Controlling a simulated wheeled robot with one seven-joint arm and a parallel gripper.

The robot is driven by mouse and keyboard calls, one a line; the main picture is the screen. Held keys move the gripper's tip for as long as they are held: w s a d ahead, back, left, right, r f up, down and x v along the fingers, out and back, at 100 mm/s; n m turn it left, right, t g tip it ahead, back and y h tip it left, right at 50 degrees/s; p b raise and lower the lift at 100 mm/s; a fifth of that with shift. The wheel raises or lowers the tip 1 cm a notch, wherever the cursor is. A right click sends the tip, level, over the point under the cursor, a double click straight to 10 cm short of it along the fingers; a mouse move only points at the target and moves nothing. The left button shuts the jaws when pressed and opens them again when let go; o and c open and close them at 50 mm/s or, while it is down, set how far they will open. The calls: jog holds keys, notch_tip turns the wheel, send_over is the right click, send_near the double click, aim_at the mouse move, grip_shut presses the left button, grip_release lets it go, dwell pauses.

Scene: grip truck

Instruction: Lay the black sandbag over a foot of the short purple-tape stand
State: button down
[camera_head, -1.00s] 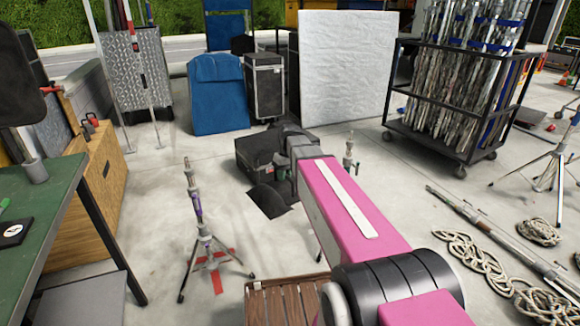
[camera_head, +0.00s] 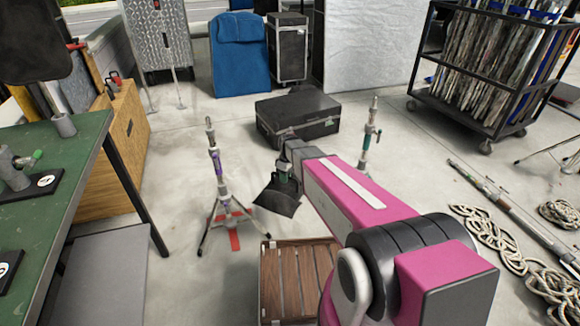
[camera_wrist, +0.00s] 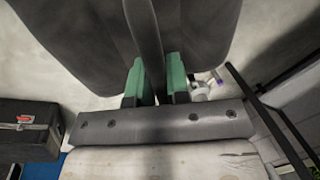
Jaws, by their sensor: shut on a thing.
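The black sandbag (camera_head: 279,196) hangs from my gripper (camera_head: 285,178) in the head view, held above the floor. In the wrist view, the green fingers of my gripper (camera_wrist: 159,84) are shut on the strap between the two dark halves of the sandbag (camera_wrist: 205,30). The short purple-tape stand (camera_head: 217,170) stands upright to the left of the sandbag, its legs spread on the floor by a red floor mark. The sandbag is apart from its visible feet.
A green-taped stand (camera_head: 367,145) is right of my gripper. A black case (camera_head: 297,115) lies behind it. A wooden slatted crate (camera_head: 262,285) is in front, below my arm. A green table (camera_head: 60,170) is at left. Floor around the purple-tape stand is mostly clear.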

jog(key=a+f+n, duration=0.1)
jog(key=f, duration=0.2)
jog(key=s+a+f+n, duration=0.1)
jog(key=f, duration=0.3)
jog(key=a+f+n, duration=0.1)
jog(key=f, duration=0.3)
jog(key=shift+s+a, duration=0.2)
jog(key=shift+s, duration=0.15)
notch_tip(320, 180, down, 12)
dwell(0.8)
jog(key=shift+f, duration=2.85)
dwell(0.8)
jog(key=c, duration=1)
grip_release()
jog(key=shift+f, duration=0.2)
jog(key=r, duration=0.3)
jog(key=w+r, duration=0.1)
jog(key=r, duration=0.3)
jog(key=w+r, duration=0.1)
jog(key=r, duration=0.2)
jog(key=shift+d+r, duration=0.3)
jog(key=shift+r, duration=0.1)
